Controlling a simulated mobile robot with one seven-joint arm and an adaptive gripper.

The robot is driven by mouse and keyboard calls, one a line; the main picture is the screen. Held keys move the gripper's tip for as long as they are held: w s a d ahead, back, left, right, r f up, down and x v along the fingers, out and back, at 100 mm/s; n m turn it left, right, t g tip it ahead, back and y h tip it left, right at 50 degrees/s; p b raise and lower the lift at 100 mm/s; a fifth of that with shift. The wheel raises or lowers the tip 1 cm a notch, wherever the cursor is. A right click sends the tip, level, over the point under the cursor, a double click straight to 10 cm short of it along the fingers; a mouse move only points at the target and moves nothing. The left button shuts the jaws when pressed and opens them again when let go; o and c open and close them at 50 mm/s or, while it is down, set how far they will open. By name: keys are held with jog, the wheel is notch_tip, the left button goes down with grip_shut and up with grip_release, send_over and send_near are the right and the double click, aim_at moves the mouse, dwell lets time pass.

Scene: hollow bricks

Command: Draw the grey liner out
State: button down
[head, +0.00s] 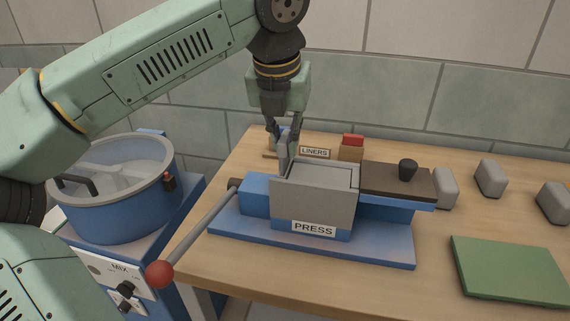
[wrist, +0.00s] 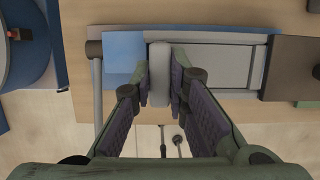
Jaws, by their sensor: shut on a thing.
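My gripper (head: 285,140) points down over the left end of the blue press (head: 230,223), shut on the grey liner (head: 284,164). In the wrist view the liner (wrist: 159,68) is a narrow upright grey piece between the two fingertips (wrist: 160,88). It stands at the left end of the grey mould box (head: 315,205). Its lower part is hidden by the box wall, so I cannot tell how deep it sits. The dark lid (head: 390,181) with a black knob lies to the right of the box, leaving the box top uncovered.
A liner rack (head: 314,153) with a red block (head: 353,141) stands behind the press. A red-knobbed lever (head: 160,273) extends front left. A blue mixer (head: 115,205) is at left. Grey bricks (head: 490,178) and a green mat (head: 508,270) lie at right.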

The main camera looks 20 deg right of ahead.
jog(key=shift+r+p, duration=0.65)
jog(key=shift+r, duration=0.35)
jog(key=shift+r+p, duration=1.45)
jog(key=shift+r, duration=1.05)
jog(key=s+a+r, duration=0.1)
jog(key=s+r, duration=0.1)
jog(key=s, duration=0.3)
jog(key=shift+s+a+b, duration=0.3)
jog(key=shift+s+a, duration=0.05)
jog(key=shift+s, duration=0.05)
